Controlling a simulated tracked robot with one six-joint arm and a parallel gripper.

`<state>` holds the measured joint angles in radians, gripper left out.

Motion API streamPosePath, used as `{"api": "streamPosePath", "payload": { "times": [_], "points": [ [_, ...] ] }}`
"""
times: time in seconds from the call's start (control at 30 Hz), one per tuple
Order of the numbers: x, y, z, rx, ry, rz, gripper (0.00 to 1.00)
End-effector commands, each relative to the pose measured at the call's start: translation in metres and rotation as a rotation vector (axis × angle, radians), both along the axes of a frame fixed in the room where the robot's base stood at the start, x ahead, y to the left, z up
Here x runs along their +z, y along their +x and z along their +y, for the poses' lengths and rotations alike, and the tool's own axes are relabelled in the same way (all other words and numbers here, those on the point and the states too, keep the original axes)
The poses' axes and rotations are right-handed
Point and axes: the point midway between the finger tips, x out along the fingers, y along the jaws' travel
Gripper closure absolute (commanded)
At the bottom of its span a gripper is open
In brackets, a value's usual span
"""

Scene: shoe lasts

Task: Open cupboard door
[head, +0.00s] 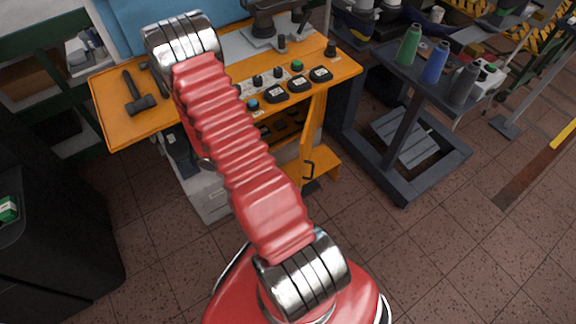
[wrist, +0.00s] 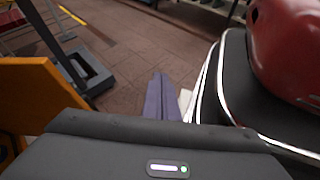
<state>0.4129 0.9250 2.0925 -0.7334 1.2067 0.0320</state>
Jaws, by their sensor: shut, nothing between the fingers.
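The orange cupboard door (head: 313,130) is under the right part of the orange workbench in the head view. It stands swung out from the cupboard front, with a black handle (head: 308,169) low on it. Part of the dark cupboard inside (head: 285,128) shows beside the door, and my red arm covers the rest. In the wrist view my gripper (wrist: 160,98) is shut and empty, its fingers pointing over the tiled floor. An orange panel (wrist: 38,95), probably the door, is at the left, apart from the fingers. The gripper is hidden in the head view.
The orange workbench top (head: 115,100) carries hammers (head: 140,104) and several small dark items. A dark stand (head: 400,120) with thread spools is to the right. A black cabinet (head: 55,230) is at the left. Tiled floor (head: 440,250) is clear at the lower right.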

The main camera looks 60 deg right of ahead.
Motion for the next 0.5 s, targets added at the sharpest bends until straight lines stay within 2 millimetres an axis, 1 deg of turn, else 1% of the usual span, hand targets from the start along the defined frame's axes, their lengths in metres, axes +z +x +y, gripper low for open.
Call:
{"api": "streamPosePath", "payload": {
  "times": [0.03, 0.5],
  "points": [
    [0.009, 0.006, 0.005, -0.015, -0.003, -0.038, 1.00],
    [0.075, 0.053, 0.060, -0.140, 0.003, -0.366, 1.00]
  ]
}}
